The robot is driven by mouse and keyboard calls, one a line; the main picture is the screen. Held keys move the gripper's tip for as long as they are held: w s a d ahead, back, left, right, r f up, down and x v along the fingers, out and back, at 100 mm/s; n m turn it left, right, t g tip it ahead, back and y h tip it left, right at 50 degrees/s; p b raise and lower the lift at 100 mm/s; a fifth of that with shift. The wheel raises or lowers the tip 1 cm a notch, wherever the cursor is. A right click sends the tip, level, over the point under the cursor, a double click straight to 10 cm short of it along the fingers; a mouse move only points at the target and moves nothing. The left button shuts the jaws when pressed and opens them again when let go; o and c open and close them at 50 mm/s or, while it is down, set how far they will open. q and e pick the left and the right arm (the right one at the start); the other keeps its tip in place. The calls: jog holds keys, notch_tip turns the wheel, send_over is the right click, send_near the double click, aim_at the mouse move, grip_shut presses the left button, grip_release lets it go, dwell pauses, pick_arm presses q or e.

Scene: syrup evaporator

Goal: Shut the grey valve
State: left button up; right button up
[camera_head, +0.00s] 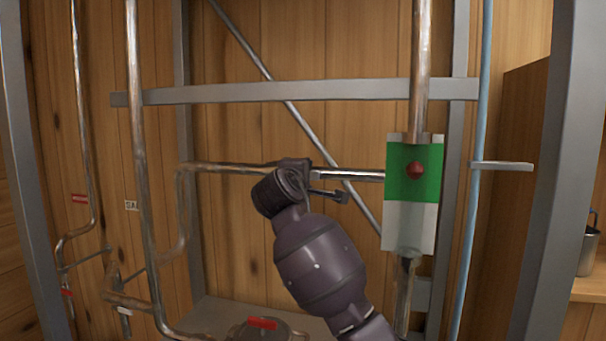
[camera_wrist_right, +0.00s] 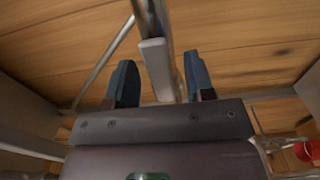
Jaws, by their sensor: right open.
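The grey valve's flat handle (camera_wrist_right: 157,66) shows in the right wrist view, lying along a shiny pipe. My right gripper (camera_wrist_right: 160,80) is open, with one dark finger on each side of the handle and a visible gap to each. In the head view my right gripper (camera_head: 316,181) is at the horizontal pipe, left of the green and white gauge. There the gripper and wrist cover the handle, and I cannot make it out. My left gripper is in neither view.
The green and white gauge (camera_head: 410,217) with a red marker hangs on a vertical pipe to the right. A grey frame bar (camera_head: 300,91) crosses above. Copper pipes (camera_head: 140,150) run at left. A red handle (camera_head: 262,323) sits low in the middle.

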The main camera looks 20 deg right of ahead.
jog(key=shift+w, duration=0.1)
jog(key=shift+c, duration=0.5)
grip_shut()
